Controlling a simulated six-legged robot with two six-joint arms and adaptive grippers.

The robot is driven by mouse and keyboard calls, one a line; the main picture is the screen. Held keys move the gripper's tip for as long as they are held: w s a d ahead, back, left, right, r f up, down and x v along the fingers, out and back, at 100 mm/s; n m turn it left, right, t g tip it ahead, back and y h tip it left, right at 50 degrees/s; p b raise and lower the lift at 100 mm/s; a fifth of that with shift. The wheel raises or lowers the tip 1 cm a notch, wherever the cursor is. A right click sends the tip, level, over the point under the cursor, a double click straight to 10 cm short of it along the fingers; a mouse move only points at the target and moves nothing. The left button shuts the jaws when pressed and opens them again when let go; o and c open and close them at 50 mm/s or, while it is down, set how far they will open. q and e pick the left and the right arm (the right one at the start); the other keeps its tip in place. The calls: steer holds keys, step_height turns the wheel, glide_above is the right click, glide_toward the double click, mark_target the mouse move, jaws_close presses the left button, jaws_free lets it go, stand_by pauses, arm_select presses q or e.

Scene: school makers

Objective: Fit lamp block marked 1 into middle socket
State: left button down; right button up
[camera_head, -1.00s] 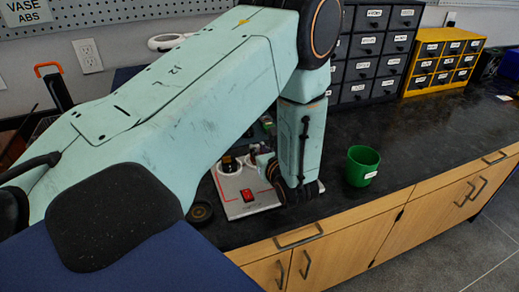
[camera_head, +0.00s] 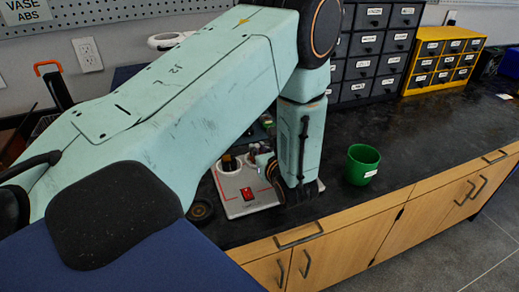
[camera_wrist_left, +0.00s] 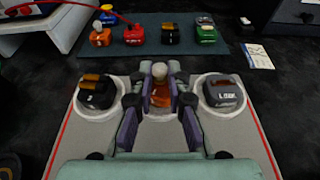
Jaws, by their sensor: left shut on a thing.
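My left gripper (camera_wrist_left: 162,103) is shut on a lamp block (camera_wrist_left: 160,97) with a pale round bulb and an orange body. It is over the middle of the light grey socket board (camera_wrist_left: 232,150). The fingers and block hide the middle socket, so I cannot tell whether the block is seated; its marking is not readable. A black block with an amber top (camera_wrist_left: 97,93) sits in the left socket and a grey block (camera_wrist_left: 223,92) in the right one. In the head view my left wrist hangs at the right side of the board (camera_head: 232,206). My right gripper is not in view.
The board has a red switch (camera_head: 247,193). Several coloured blocks stand on a dark mat (camera_wrist_left: 226,42) behind it, near a white card (camera_wrist_left: 257,56). A green cup (camera_head: 361,166) stands right of my arm. The black counter (camera_head: 420,135) beyond it is mostly clear.

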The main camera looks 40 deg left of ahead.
arm_select(q)
steer(key=shift+f+b, duration=0.3)
steer(key=shift+f, duration=0.2)
steer(key=c, duration=1.6)
jaws_free()
steer(key=shift+p+v, duration=1.25)
steer(key=shift+v, duration=1.75)
steer(key=shift+p+v, duration=1.35)
steer(key=shift+v, duration=1.2)
steer(key=shift+d+f, duration=0.1)
